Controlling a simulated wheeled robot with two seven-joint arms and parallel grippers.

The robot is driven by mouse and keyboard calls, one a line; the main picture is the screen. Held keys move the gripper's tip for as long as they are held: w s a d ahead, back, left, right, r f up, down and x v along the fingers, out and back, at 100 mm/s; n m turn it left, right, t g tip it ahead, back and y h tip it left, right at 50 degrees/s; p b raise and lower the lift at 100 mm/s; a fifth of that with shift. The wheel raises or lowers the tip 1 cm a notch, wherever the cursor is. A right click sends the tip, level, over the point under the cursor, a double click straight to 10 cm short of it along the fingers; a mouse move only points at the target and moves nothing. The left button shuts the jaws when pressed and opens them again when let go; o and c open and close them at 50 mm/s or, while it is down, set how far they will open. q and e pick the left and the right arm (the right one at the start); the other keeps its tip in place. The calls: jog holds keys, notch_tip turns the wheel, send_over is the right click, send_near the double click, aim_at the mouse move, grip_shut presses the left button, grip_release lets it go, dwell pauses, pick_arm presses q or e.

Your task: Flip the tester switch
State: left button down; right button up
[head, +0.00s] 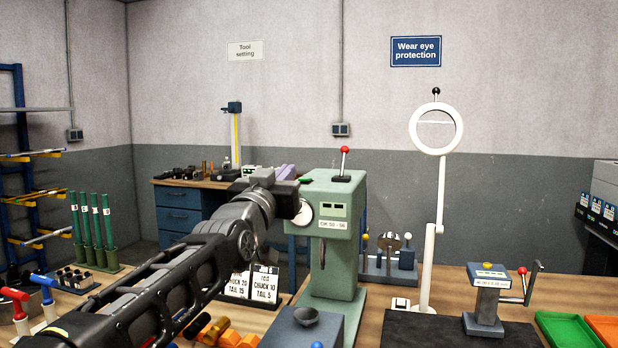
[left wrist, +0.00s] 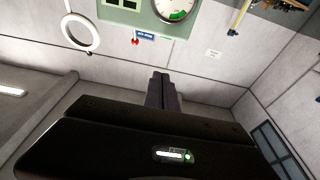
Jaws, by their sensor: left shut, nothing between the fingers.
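The tester (head: 332,245) is a green upright machine on the bench, with a round dial on its left side and a label on its front. Its switch (head: 344,152) is a lever with a red ball, standing nearly upright on top. My left gripper (head: 290,203) is beside the tester's upper left side, below the level of the red ball; its fingertips are hard to make out there. In the left wrist view its fingers (left wrist: 163,86) are shut and empty, apart from the tester (left wrist: 118,14) and the small red switch ball (left wrist: 136,41). My right gripper is out of view.
A white ring lamp (head: 436,128) stands right of the tester. A small press with a red-knobbed crank (head: 487,300) is at the right, near green and orange trays (head: 570,328). Number cards (head: 264,283) stand below my left arm. The space above the tester is clear.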

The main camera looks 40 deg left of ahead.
pick_arm(q)
jog(key=shift+s, duration=0.1)
notch_tip(320, 180, up, 3)
jog(key=p, duration=0.6)
send_over(305, 179)
jog(key=s, duration=0.1)
jog(key=shift+a+f, duration=0.15)
jog(key=shift+f, duration=0.05)
jog(key=f, duration=0.1)
jog(key=f+b, duration=0.1)
jog(key=f, duration=0.1)
jog(key=shift+s+f, duration=0.15)
jog(key=shift+s, duration=0.2)
jog(key=shift+s+f+b, duration=0.1)
jog(key=shift+f+b, duration=0.2)
jog(key=shift+f, duration=0.3)
